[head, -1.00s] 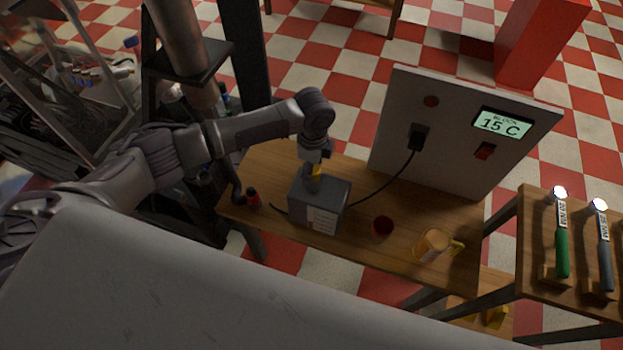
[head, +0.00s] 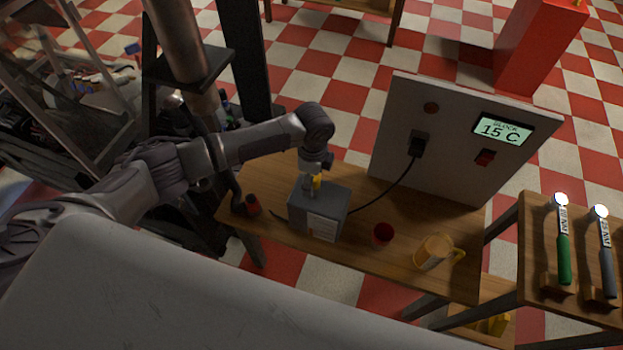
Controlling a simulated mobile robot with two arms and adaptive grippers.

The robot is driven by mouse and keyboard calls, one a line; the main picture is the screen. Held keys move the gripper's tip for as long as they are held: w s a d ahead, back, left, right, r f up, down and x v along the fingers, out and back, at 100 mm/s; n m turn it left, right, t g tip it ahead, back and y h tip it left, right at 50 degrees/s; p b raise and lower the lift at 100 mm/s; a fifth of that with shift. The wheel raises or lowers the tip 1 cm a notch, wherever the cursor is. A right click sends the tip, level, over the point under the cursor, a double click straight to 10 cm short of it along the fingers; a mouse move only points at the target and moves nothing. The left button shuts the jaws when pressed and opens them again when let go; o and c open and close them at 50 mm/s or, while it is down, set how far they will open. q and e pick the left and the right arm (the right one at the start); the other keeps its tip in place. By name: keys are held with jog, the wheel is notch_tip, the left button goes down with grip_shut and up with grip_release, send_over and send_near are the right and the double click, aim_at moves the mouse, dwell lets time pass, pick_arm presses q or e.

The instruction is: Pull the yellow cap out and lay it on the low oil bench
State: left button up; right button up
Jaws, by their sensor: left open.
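A yellow cap (head: 317,181) shows as a small patch at the top of a grey box (head: 319,205). My gripper hides most of it, and I cannot tell how it sits in the box. The box stands on a low wooden bench (head: 281,179), with a white label on its front. My left gripper (head: 309,190) points down at the box top, beside the yellow patch. It is open; its fingertips are hard to make out, and I cannot tell whether they touch the cap. My right gripper is not in view.
A wooden stand (head: 533,233) with torque wrenches is at right.

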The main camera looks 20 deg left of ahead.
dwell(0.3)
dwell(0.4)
pick_arm(q)
jog(key=c, duration=1.1)
jog(key=shift+o, duration=0.2)
jog(key=shift+r+p, duration=0.6)
jog(key=shift+p, duration=0.35)
jog(key=shift+r, duration=0.1)
jog(key=shift+r+p, duration=1.85)
jog(key=shift+p, duration=0.25)
